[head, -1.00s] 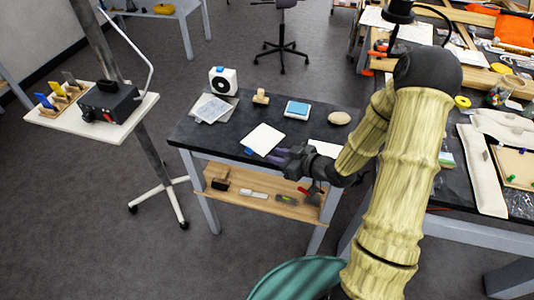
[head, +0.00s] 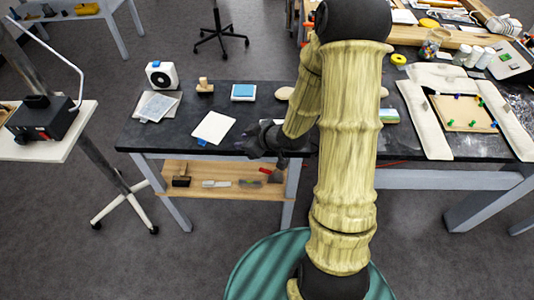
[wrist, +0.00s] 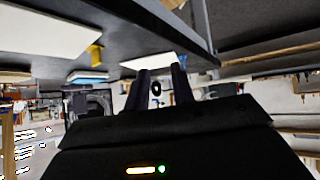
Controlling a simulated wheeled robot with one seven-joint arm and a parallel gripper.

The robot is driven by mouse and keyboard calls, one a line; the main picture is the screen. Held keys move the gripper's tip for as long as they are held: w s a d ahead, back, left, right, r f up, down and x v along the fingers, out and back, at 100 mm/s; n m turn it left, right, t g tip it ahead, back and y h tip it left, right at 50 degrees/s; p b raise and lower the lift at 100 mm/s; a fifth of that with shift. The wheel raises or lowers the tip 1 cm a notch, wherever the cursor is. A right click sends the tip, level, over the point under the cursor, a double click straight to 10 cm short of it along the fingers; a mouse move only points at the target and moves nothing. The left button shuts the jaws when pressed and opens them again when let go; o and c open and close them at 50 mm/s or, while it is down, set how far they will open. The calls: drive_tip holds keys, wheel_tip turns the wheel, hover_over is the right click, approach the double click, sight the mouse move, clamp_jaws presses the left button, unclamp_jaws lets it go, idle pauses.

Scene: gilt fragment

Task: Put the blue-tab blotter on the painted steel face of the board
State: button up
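The blotter (head: 213,126), a white sheet with a blue tab (head: 202,142) on its near edge, lies on the dark table. The wrist view shows the white sheet (wrist: 150,60) beyond my fingertips, with the blue tab (wrist: 184,61) beside it. My gripper (head: 250,141) is right of the blotter at the table's front edge, apart from it. In the wrist view, the gripper's fingers (wrist: 161,80) are spread with nothing between them. A tan board (head: 462,112) with coloured pins lies on the right-hand bench. I cannot tell which board surface is painted steel.
On the dark table (head: 265,112) are a blue-topped pad (head: 243,92), a wooden stamp (head: 205,86) and a white fan-like box (head: 160,75). A wooden shelf (head: 222,172) is below. White padded strips (head: 426,120) flank the tan board.

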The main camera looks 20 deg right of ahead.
drive_tip(key=s+d+r+m+g+h, duration=0.2)
drive_tip(key=s+r+m+h, duration=0.1)
drive_tip(key=s, duration=0.4)
drive_tip(key=s+d+r+m+g+h, duration=0.2)
drive_tip(key=s+r+m, duration=0.3)
drive_tip(key=s, duration=0.3)
drive_tip(key=shift+r+g+h, duration=0.4)
drive_tip(key=shift+g+h, duration=0.1)
drive_tip(key=shift+g, duration=0.2)
drive_tip(key=shift+r, duration=0.15)
drive_tip(key=p+v, duration=0.2)
drive_tip(key=w+p+v, duration=0.1)
drive_tip(key=p, duration=0.1)
drive_tip(key=shift+s+r, duration=0.2)
drive_tip(key=shift+r, duration=0.3)
drive_tip(key=shift+o, duration=0.6)
drive_tip(key=shift+d, duration=0.1)
